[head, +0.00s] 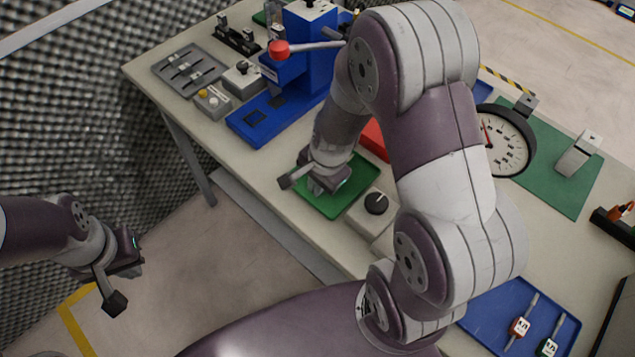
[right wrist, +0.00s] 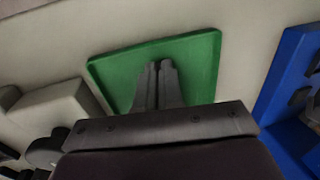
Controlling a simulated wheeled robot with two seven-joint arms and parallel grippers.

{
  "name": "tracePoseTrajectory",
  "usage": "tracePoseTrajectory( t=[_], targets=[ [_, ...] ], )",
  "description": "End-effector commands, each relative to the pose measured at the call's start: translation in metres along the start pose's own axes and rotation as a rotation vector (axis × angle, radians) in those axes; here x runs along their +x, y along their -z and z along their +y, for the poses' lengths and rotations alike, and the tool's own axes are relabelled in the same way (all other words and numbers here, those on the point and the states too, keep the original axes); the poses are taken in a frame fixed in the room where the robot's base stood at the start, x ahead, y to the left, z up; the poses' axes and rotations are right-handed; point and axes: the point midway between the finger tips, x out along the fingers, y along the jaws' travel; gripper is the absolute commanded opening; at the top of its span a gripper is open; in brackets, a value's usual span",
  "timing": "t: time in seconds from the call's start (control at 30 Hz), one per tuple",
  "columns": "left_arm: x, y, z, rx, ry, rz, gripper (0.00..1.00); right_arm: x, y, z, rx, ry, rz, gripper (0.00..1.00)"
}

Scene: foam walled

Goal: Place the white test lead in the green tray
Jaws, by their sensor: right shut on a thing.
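The green tray (head: 317,207) lies flat on the table below my right gripper (head: 320,187). In the right wrist view the tray (right wrist: 200,52) is just beyond my fingertips (right wrist: 158,68), which are close together over it. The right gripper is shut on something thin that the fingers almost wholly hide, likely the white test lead. No white lead can be made out elsewhere. I cannot tell whether the held thing touches the tray. My left gripper (head: 122,277) is open and empty, away from the table at the left.
A box with a black knob (head: 374,204) stands right beside the tray. A blue press (head: 300,50) is behind it and a red thing (head: 374,140) is partly hidden by my arm.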

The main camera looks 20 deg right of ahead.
Motion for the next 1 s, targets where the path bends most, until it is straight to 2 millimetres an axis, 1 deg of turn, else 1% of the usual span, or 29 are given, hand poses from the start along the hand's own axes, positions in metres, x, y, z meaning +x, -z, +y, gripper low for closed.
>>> tracePoseTrajectory(
  t=[0.1,0.13,0.17,0.2,0.6,0.67,0.77,0.9,1.0],
  targets=[
    [0.004,-0.001,0.000,0.000,0.000,0.000,0.00,0.005,0.000,0.001,0.000,0.000,0.000,0.00],
    [0.003,0.000,0.000,0.000,0.000,0.000,0.00,0.003,0.000,0.001,0.000,0.000,0.000,0.16],
    [0.003,0.000,0.000,0.000,0.000,0.000,0.00,0.003,0.000,0.001,0.000,0.000,0.000,0.26],
    [0.003,0.000,0.000,0.000,0.000,0.000,0.00,0.003,0.000,0.001,0.000,-0.001,0.000,0.32],
    [0.003,0.000,0.000,0.000,0.000,0.000,0.00,0.004,-0.001,0.002,0.000,-0.004,-0.003,0.32],
    [-0.001,0.000,0.000,0.000,0.000,0.000,0.00,0.000,-0.001,0.002,0.000,-0.004,-0.003,0.32],
    [-0.008,0.001,0.000,0.000,0.000,0.000,0.00,-0.015,-0.001,0.000,-0.001,-0.002,-0.001,0.32],
    [-0.021,0.003,0.000,0.000,0.000,0.000,0.00,-0.054,0.000,-0.002,-0.001,0.003,0.001,0.32],
    [-0.026,0.003,0.000,0.000,0.000,0.000,0.00,-0.080,0.000,-0.001,-0.001,0.003,0.001,0.32]
  ],
)
